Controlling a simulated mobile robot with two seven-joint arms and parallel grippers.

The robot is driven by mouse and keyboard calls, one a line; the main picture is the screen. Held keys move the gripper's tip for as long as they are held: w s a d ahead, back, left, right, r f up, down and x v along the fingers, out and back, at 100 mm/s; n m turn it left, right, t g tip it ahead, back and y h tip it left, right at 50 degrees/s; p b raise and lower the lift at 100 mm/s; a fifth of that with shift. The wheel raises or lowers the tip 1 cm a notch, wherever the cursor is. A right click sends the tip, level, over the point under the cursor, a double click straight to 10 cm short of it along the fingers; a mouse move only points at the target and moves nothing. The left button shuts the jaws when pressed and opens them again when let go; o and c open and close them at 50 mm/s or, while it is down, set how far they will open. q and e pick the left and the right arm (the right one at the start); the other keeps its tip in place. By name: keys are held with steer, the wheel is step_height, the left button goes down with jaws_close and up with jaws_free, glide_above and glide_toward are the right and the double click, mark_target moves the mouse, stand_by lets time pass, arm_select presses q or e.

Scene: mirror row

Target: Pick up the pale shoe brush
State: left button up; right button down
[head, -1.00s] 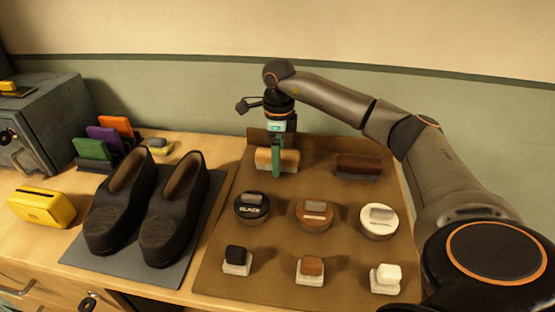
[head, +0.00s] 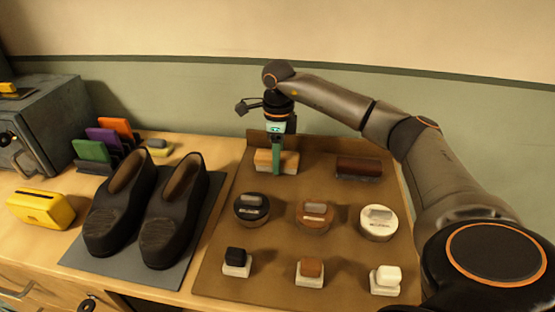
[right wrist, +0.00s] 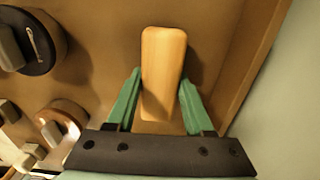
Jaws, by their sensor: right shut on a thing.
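The pale shoe brush (head: 263,157) has a light wooden back and lies at the back left of the brown mat (head: 322,178). My right gripper (head: 279,170) points down at it from above, and its green fingers hide part of the brush in the head view. In the right wrist view the brush (right wrist: 163,65) lies lengthwise between the two fingers of the gripper (right wrist: 160,80), one on each side. The gripper is shut on the brush. The brush appears to be still at mat level. My left gripper is not in view.
A dark brush (head: 358,168) lies to the right on the mat. Three round tins, such as the black one (head: 251,208), and three small daubers, such as the white one (head: 386,280), stand in front. Black shoes (head: 172,212) stand on a grey mat at left. The wall is close behind.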

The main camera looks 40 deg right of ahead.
steer(key=shift+r, duration=0.1)
steer(key=shift+r, duration=0.6)
steer(key=a+r+p, duration=0.1)
steer(key=a+r, duration=1)
steer(key=a, duration=0.3)
steer(key=shift+r, duration=0.35)
